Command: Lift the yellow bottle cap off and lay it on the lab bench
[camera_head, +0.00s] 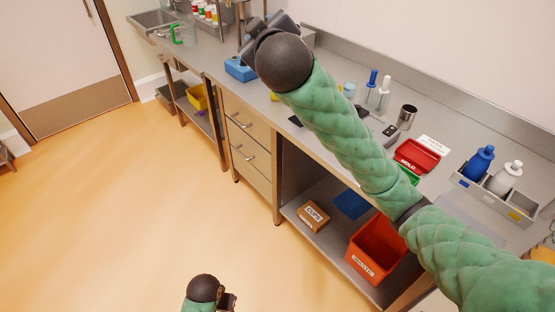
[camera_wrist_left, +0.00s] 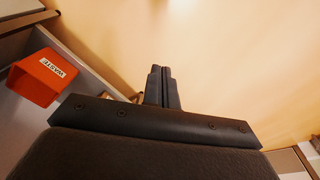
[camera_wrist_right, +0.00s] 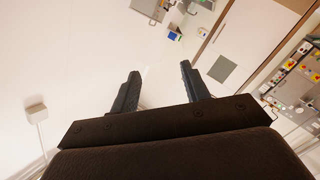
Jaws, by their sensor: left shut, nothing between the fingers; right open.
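I cannot clearly make out the yellow bottle cap; a small yellow patch (camera_head: 246,97) shows on the lab bench (camera_head: 325,112) beside my right forearm, too small to identify. My right arm reaches across the bench and hides part of its top. My right gripper (camera_wrist_right: 158,80) is open, with nothing between its fingers in the right wrist view. In the head view it is mostly hidden behind my wrist. My left gripper (camera_wrist_left: 160,72) is shut and empty, over the floor in front of the bench. Only my left wrist shows low in the head view.
A blue bottle (camera_head: 480,160) and a white bottle (camera_head: 505,177) stand in a grey caddy (camera_head: 492,196). A red tray (camera_head: 417,156) and a metal cup (camera_head: 406,117) are on the bench. An orange bin (camera_head: 362,259) and a cardboard box (camera_head: 313,216) sit on the lower shelf.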

